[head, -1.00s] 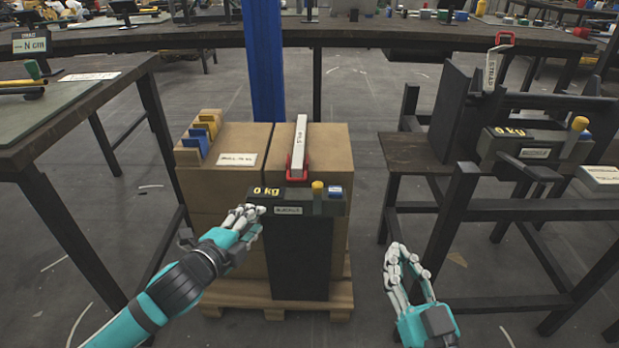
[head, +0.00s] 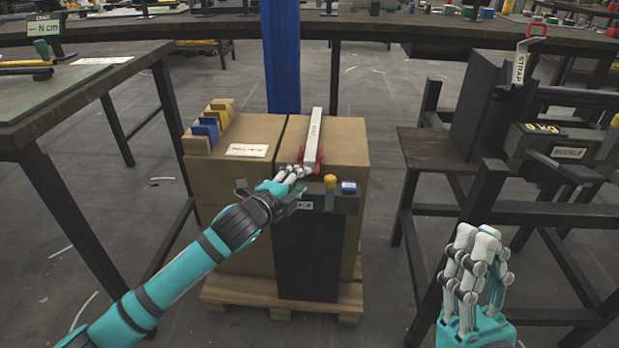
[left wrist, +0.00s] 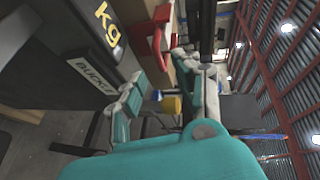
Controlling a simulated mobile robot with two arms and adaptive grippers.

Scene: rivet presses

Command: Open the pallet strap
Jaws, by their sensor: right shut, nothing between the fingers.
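The pale strap (head: 315,130) runs along the top of the cartons (head: 343,145) on a wooden pallet. Its near end has a red clasp (head: 318,166) that meets the dark buckle box (head: 343,204). My right gripper (head: 478,240) is shut and empty at right.
A second buckle box (head: 565,143) with an upright strap (head: 522,60) and red loop stands on a dark frame at right. A blue post (head: 281,60) rises behind the cartons. A workbench (head: 90,95) is at left. Open floor lies between pallet and right frame.

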